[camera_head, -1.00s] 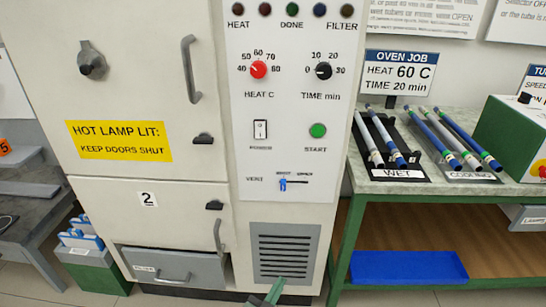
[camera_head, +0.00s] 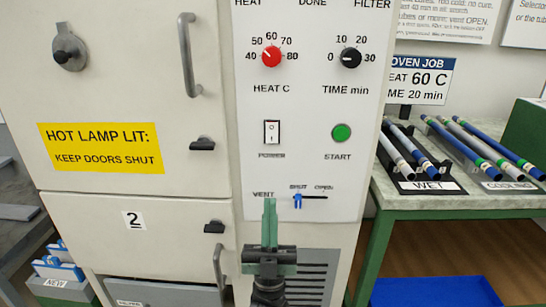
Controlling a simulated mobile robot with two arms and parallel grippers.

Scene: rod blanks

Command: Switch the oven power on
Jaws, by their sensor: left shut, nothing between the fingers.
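The oven's white control panel (camera_head: 308,170) faces me. The power switch (camera_head: 271,132), a small white rocker in a dark frame, sits above the POWER label, left of the green START button (camera_head: 341,133). I cannot tell its rocker position. My left gripper (camera_head: 269,205) is shut and empty, with its green fingers pointing up. Its tips are below the power switch, beside the blue vent slider (camera_head: 297,201), which stands near SHUT. My right gripper is not in view.
The red HEAT knob (camera_head: 271,56) and black TIME knob (camera_head: 350,57) are above the switch. Oven doors with handles (camera_head: 188,55) are to the left. A bench (camera_head: 440,205) with blue and grey rods stands to the right.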

